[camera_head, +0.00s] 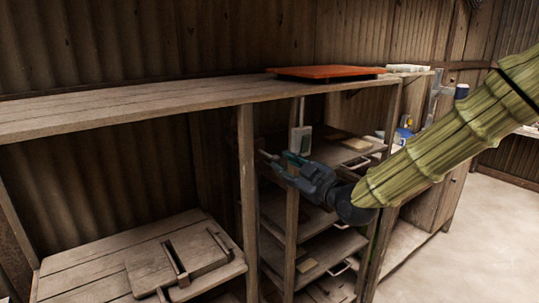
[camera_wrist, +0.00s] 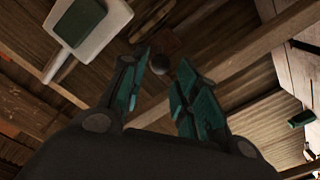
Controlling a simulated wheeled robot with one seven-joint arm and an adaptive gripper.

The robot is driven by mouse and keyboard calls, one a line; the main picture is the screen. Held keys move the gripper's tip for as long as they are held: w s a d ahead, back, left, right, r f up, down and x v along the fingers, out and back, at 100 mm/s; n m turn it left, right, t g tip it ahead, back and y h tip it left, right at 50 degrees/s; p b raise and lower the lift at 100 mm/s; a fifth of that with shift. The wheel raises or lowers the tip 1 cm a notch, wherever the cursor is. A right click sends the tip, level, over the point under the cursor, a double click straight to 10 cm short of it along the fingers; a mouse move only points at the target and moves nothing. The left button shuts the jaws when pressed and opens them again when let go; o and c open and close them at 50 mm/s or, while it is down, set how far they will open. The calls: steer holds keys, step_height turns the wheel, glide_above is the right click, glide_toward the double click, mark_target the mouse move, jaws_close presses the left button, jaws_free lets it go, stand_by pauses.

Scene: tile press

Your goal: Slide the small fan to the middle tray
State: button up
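I cannot pick out the small fan with certainty in either view. A small dark round thing (camera_wrist: 161,64) shows between and beyond my fingertips in the wrist view, beside a thin brown curved piece; I cannot tell what they are. My gripper (camera_head: 277,157) is in front of the wooden rack, pointing left. Its two teal fingers stand apart with nothing between them, as the wrist view (camera_wrist: 157,80) shows. Several wooden trays sit in the rack, among them an upper tray (camera_head: 345,151) and a lower one (camera_head: 338,246); my gripper and arm partly hide them.
A white box (camera_head: 300,140) hangs close behind my fingers; a white piece with a dark green panel shows in the wrist view (camera_wrist: 118,18). Wooden posts (camera_head: 249,190) stand near my gripper. An orange slab (camera_head: 325,71) lies on the top shelf. Open floor (camera_head: 480,230) is at the right.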

mark_target(269, 157)
steer(key=p+x, duration=0.2)
steer(key=x, duration=0.6)
steer(key=c, duration=0.7)
steer(key=shift+a+f, duration=0.1)
steer(key=shift+w, duration=0.1)
